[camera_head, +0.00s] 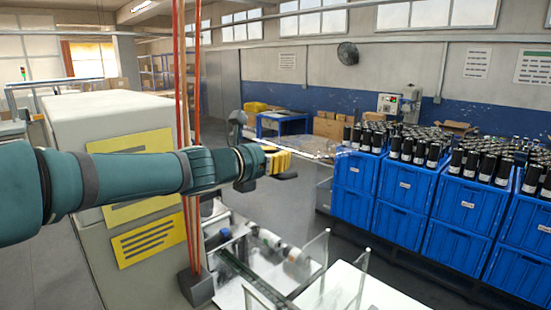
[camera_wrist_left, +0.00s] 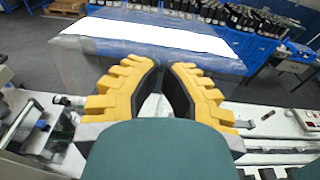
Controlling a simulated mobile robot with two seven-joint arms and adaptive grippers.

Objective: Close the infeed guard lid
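A clear, glossy panel, which looks like the raised infeed guard lid (camera_wrist_left: 85,62), spans the area beyond my left fingertips in the left wrist view, with a bright white band across it. In the head view a faint clear sheet (camera_head: 312,147) shows just beyond my left gripper (camera_head: 284,163). The left gripper's yellow fingers also show in the left wrist view (camera_wrist_left: 163,66). Their tips are together and nothing is seen held. I cannot tell whether they touch the panel. My right gripper is not in view.
The wrapper's infeed bed (camera_head: 255,270) with rollers lies below the arm, beside upright clear plates (camera_head: 325,262). A beige cabinet (camera_head: 95,110) with yellow labels stands left, near red vertical cords (camera_head: 182,80). Blue crates (camera_head: 407,188) of dark bottles stand right.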

